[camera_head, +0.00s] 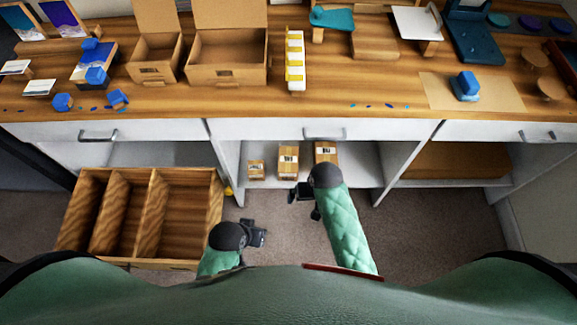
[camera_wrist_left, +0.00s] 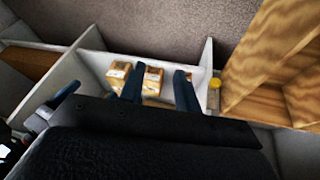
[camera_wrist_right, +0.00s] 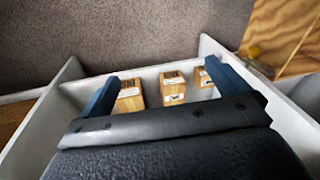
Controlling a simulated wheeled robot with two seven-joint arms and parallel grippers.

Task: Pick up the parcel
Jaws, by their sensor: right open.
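Three brown parcels stand in the middle shelf bay under the counter: a small one (camera_head: 256,170) at left, a middle one (camera_head: 288,161), and a larger one (camera_head: 326,152) at right. Each carries a white label. My right gripper (camera_head: 300,191) is open and empty, just in front of the bay near the middle and right parcels. In the right wrist view the parcels, including the middle one (camera_wrist_right: 172,87), appear beyond and between its spread fingers (camera_wrist_right: 162,86). My left gripper (camera_head: 260,231) is lower and to the left, its fingers (camera_wrist_left: 159,84) apart and empty.
An open wooden box with dividers (camera_head: 222,212) stands on the floor at left. White upright panels (camera_head: 228,160) bound the bay. The counter above holds cardboard boxes (camera_head: 227,72) and tools. Carpet (camera_head: 440,220) is clear at right.

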